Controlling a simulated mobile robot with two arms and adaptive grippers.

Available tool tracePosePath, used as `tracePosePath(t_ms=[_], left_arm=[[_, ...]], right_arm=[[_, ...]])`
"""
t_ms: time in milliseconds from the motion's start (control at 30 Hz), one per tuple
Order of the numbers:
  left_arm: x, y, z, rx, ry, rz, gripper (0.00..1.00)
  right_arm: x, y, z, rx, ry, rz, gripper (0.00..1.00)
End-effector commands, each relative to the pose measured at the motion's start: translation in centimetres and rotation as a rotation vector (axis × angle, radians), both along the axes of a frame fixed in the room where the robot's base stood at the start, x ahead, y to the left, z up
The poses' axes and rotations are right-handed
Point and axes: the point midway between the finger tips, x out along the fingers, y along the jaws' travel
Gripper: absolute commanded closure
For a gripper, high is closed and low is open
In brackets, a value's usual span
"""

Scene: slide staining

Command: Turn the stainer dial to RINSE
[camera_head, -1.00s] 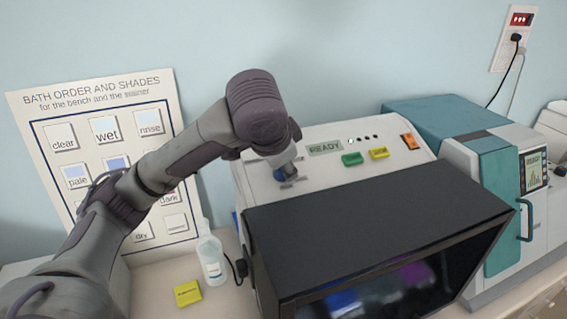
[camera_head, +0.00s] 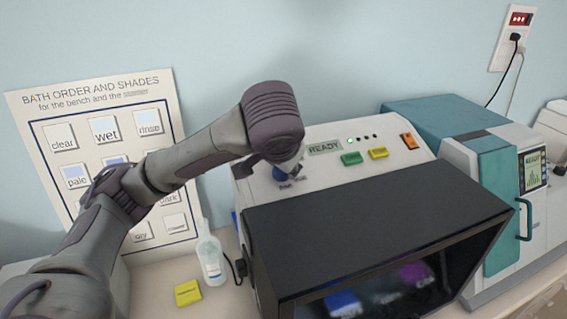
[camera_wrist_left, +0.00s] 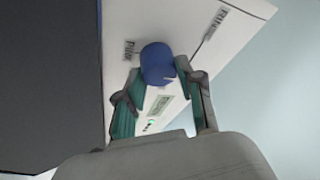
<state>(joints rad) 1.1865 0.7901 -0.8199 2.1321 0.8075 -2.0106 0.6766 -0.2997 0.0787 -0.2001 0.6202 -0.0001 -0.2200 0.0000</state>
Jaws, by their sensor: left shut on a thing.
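The stainer (camera_head: 330,170) has a sloped white panel with a blue dial (camera_head: 282,174) at its left end. In the left wrist view the dial (camera_wrist_left: 157,62) sits between the fingertips of my left gripper (camera_wrist_left: 166,76), which is shut on it. A small pale mark shows on the dial's lower right side. A label that reads like RINSE (camera_wrist_left: 214,22) stands up and right of the dial, with a line beside it. Another label (camera_wrist_left: 129,49), too small to read surely, is at its left. In the head view my wrist partly covers the dial. My right gripper is not in view.
The panel also carries a READY display (camera_head: 324,148), a green button (camera_head: 351,158), a yellow button (camera_head: 378,153) and an orange switch (camera_head: 410,141). The dark hood (camera_head: 380,225) lies in front. A bottle (camera_head: 211,258) and a yellow box (camera_head: 188,293) stand at left.

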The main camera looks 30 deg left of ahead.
Motion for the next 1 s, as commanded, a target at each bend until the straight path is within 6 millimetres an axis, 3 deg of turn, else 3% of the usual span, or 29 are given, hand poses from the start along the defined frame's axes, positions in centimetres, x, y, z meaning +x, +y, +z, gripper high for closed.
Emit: tracePosePath(t_ms=[167, 200, 333, 700, 1000], left_arm=[[0.0, 0.0, -0.1, 0.0, 0.004, 0.0, 0.97], [0.0, 0.0, -0.1, 0.0, 0.004, 0.0, 0.58], [0.0, 0.0, -0.1, 0.0, 0.003, 0.0, 0.37], [-0.1, -0.1, 0.2, 0.001, -0.001, -0.002, 0.37], [-1.9, -0.7, 2.9, 0.003, -0.007, -0.001, 0.37]], right_arm=[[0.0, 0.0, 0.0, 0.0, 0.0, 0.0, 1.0], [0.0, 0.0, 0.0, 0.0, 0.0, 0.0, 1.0], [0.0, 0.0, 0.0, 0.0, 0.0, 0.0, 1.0], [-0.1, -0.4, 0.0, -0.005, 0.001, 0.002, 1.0], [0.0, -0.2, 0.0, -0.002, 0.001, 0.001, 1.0]])
